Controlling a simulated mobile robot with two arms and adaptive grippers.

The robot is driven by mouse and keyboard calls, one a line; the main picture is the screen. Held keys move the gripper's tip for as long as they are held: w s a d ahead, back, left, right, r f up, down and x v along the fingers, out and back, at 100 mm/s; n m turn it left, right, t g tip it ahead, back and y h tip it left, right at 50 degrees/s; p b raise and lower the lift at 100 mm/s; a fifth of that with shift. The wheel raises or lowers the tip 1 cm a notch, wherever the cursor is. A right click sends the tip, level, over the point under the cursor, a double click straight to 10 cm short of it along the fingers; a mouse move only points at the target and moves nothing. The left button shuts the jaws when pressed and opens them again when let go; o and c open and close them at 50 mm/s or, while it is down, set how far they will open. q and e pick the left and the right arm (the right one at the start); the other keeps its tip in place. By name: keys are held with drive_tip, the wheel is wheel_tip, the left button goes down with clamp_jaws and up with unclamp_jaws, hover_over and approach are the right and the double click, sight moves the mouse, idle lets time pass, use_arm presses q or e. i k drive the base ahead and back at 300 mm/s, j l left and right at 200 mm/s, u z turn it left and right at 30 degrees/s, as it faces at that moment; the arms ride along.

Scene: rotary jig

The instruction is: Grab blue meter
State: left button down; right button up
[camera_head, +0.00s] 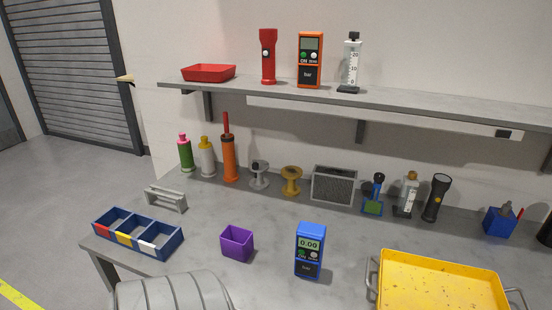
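The blue meter (310,249) stands upright on the grey workbench (205,235), a little right of the middle and near the front. Its face points toward me, with a display reading 0.00, a green and a white button below it and a dark label at the bottom. Nothing touches or covers it. Neither of my grippers shows in this view.
A purple bin (237,243) stands left of the meter, and a yellow tray (440,285) with metal handles stands to its right. A blue three-part organizer (137,234) sits at the left. Bottles, spools and a flashlight (436,197) line the back under a shelf (400,101), which holds an orange meter (310,60).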

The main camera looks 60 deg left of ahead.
sight(309, 237)
drive_tip(key=u, duration=1.65)
